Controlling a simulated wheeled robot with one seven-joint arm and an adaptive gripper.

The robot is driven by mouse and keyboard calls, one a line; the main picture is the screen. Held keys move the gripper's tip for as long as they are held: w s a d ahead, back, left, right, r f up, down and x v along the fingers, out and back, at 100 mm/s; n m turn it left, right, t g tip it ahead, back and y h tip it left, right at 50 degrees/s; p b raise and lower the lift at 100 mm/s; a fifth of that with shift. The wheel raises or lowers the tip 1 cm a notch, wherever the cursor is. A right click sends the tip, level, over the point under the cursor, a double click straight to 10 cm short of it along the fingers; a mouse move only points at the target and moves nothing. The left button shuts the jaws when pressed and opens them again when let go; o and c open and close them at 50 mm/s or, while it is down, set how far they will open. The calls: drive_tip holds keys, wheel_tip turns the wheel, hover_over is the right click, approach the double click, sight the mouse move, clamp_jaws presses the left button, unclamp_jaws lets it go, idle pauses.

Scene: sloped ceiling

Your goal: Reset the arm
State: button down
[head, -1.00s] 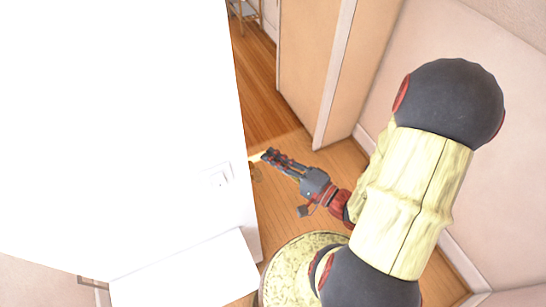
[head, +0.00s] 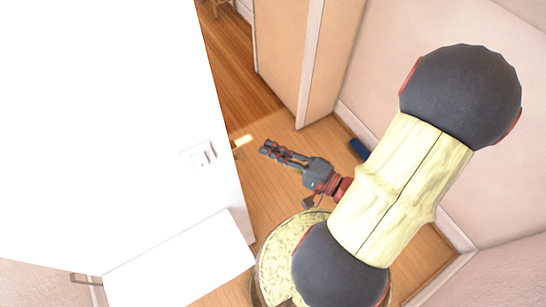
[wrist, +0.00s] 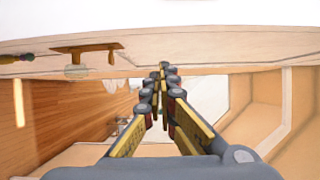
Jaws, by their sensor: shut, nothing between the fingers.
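My gripper (head: 266,147) is in the middle of the head view, above the wooden floor. My arm fills much of the right side of the head view.
A tan door-like panel (head: 280,60) and pink wall (head: 400,45) are behind. A small blue thing (head: 360,149) lies by the skirting. Wooden floor (head: 240,85) runs through the gap.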

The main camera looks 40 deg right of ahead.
drive_tip(key=shift+s+a, duration=0.25)
drive_tip(key=shift+s, duration=0.35)
drive_tip(key=shift+s+a, duration=0.25)
drive_tip(key=shift+s, duration=0.35)
drive_tip(key=shift+a, duration=0.1)
